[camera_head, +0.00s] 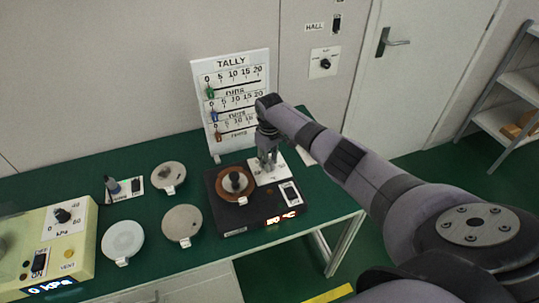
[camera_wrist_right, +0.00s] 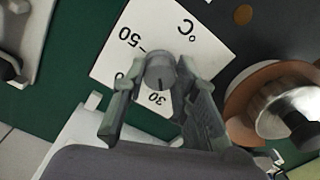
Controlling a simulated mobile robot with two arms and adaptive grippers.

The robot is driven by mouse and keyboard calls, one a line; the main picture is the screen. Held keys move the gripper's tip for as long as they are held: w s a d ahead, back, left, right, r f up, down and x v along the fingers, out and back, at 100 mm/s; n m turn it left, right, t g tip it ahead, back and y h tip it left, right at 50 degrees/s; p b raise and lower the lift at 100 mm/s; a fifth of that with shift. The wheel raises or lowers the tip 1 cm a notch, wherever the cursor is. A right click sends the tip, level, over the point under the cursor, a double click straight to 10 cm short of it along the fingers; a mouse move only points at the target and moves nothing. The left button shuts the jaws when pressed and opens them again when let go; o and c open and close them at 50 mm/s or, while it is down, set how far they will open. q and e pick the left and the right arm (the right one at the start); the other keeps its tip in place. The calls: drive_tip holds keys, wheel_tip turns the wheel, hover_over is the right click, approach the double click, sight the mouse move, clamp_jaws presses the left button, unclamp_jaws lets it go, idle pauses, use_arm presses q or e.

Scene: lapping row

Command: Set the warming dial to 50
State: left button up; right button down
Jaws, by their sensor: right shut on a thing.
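The warming dial (camera_wrist_right: 160,70) is a round grey knob on a white plate (camera_wrist_right: 185,30) marked 30, 50 and °C; other marks are partly hidden by my fingers. Its dark pointer line faces the 30 mark. My right gripper (camera_wrist_right: 160,84) is shut on the dial, one finger on each side. In the head view my right gripper (camera_head: 268,163) reaches down onto the white dial plate (camera_head: 266,177) at the back of the black warming unit (camera_head: 233,217). The unit's lit orange display (camera_head: 280,218) shows a °C reading, too blurred to read surely. My left gripper is not in view.
A brown disc (camera_head: 221,196) with a dark-knobbed piece sits on the unit, left of the dial. A TALLY board (camera_head: 231,62) stands behind. Several round plates and a yellow kPa box (camera_head: 80,240) are to the left.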

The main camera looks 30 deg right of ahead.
drive_tip(key=m+p, duration=0.1)
drive_tip(key=m, duration=0.2)
drive_tip(key=shift+a+r+p, duration=0.1)
drive_tip(key=shift+r+p, duration=0.05)
drive_tip(key=shift+p, duration=0.15)
drive_tip(key=m+p, duration=0.1)
drive_tip(key=m, duration=0.2)
drive_tip(key=shift+m+p, duration=0.3)
drive_tip(key=m+p, duration=0.1)
drive_tip(key=m, duration=0.2)
drive_tip(key=shift+m, duration=0.3)
drive_tip(key=m+p, duration=0.1)
drive_tip(key=m, duration=0.2)
drive_tip(key=shift+m, duration=0.3)
drive_tip(key=m, duration=0.3)
drive_tip(key=shift+w+m, duration=0.1)
drive_tip(key=shift+m, duration=0.2)
drive_tip(key=m, duration=0.3)
drive_tip(key=shift+m+p, duration=0.3)
drive_tip(key=m, duration=0.3)
drive_tip(key=shift+m, duration=0.3)
drive_tip(key=shift+w+m, duration=0.1)
drive_tip(key=shift+m, duration=2.1)
